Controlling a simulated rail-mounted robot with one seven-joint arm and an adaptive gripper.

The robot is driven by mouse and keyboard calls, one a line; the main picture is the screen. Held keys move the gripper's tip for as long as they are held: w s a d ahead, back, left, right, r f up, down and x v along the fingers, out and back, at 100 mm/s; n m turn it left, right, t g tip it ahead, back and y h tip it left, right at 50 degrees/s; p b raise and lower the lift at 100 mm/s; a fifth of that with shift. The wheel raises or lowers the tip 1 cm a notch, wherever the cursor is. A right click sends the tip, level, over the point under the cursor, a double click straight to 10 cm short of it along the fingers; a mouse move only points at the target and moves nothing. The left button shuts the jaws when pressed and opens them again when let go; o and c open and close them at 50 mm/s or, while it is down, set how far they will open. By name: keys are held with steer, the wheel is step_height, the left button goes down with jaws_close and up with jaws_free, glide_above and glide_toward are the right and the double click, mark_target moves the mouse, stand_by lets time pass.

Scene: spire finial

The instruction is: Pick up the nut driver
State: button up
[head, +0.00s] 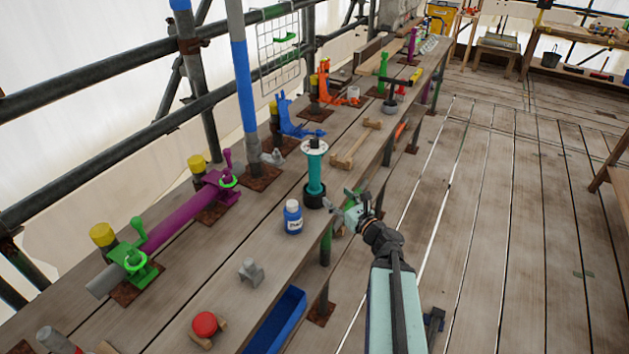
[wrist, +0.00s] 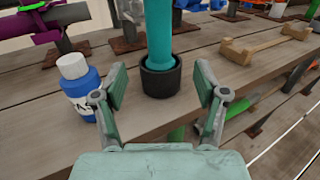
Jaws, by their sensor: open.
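A teal upright tool (head: 315,172) stands on the bench, with a black cup-like lower end and a pale flange on top. It looks like the nut driver, though I cannot be certain. In the wrist view its teal shaft (wrist: 158,32) and black lower end (wrist: 160,76) show between and beyond my fingers; its top is out of frame. My gripper (head: 343,208) is at the bench's front edge, to the right of the tool's base. In the wrist view my gripper (wrist: 160,95) is open and empty, with no visible contact with the tool.
A white-capped blue bottle (head: 293,218) stands close left of the tool, near my left finger in the wrist view (wrist: 79,90). A wooden piece (head: 355,142) lies behind it. Purple clamped tubing (head: 180,220) lies left. A blue bin (head: 277,320) is below the front edge.

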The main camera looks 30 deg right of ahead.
mark_target(318, 179)
steer(key=w, duration=0.6)
steer(key=shift+w+a+r, duration=0.1)
steer(key=shift+w+a, duration=0.15)
steer(key=shift+a, duration=0.15)
steer(key=shift+w+a+p, duration=0.2)
steer(key=shift+w+p, duration=0.2)
steer(key=shift+w, duration=0.65)
steer(key=shift+w+a+p, duration=0.15)
steer(key=shift+w+p, duration=0.2)
steer(key=shift+w, duration=0.7)
steer(key=shift+w+a+p, duration=0.2)
steer(key=shift+w+p, duration=0.2)
steer(key=shift+w, duration=0.65)
jaws_close()
